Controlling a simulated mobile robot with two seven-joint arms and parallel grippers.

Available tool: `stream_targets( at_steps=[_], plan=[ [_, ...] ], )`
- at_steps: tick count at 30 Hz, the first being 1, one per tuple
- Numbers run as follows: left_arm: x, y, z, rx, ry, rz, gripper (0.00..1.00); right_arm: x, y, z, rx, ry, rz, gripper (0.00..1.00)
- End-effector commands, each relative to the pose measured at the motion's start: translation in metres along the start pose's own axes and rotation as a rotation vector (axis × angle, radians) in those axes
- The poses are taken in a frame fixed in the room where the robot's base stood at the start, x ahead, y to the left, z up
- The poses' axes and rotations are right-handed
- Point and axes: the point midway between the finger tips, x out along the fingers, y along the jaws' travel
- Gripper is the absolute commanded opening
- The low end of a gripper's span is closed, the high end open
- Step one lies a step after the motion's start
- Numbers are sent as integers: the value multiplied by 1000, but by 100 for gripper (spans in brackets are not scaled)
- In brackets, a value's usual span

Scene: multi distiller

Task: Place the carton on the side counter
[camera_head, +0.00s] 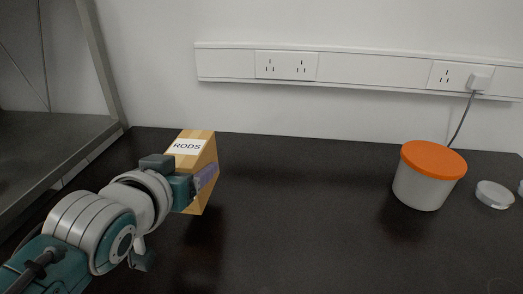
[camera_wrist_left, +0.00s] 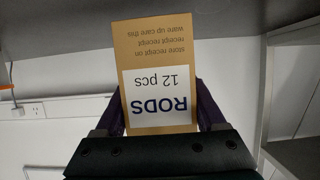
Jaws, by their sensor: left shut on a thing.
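The carton (camera_head: 199,150) is a tan box with a white label reading "RODS". My left gripper (camera_head: 205,178) is shut on it, with a purple finger against its side. The carton is tilted, and whether its lower edge touches the counter is hard to tell. In the left wrist view the carton (camera_wrist_left: 155,75) sits between the two dark purple fingers (camera_wrist_left: 163,108), its label "RODS 12 pcs" upside down. The dark counter (camera_head: 300,225) lies below and right of it. My right gripper is not in view.
A white tub with an orange lid (camera_head: 430,176) stands at the right of the counter. A small clear round dish (camera_head: 494,195) is beside it. A metal frame shelf (camera_head: 60,130) stands at the left. Wall sockets (camera_head: 287,65) run along the back. The counter's middle is clear.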

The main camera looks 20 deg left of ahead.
Motion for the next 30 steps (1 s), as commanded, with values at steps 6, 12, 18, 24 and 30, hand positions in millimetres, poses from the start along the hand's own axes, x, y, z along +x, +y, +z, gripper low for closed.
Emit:
stream_targets(
  at_steps=[6, 12, 18, 24, 30],
  plan=[
    [11, 0, 25, 0, 0, 0, 0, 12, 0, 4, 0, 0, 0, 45],
    [17, 0, 39, 1, 4, 1, 0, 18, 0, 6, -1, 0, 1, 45],
    [17, 0, 38, 1, 3, 1, 0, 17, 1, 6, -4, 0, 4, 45],
    [18, 0, 42, 1, 0, 0, 79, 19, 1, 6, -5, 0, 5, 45],
    [18, 0, 42, 1, 0, 0, 100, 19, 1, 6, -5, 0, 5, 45]
  ],
)
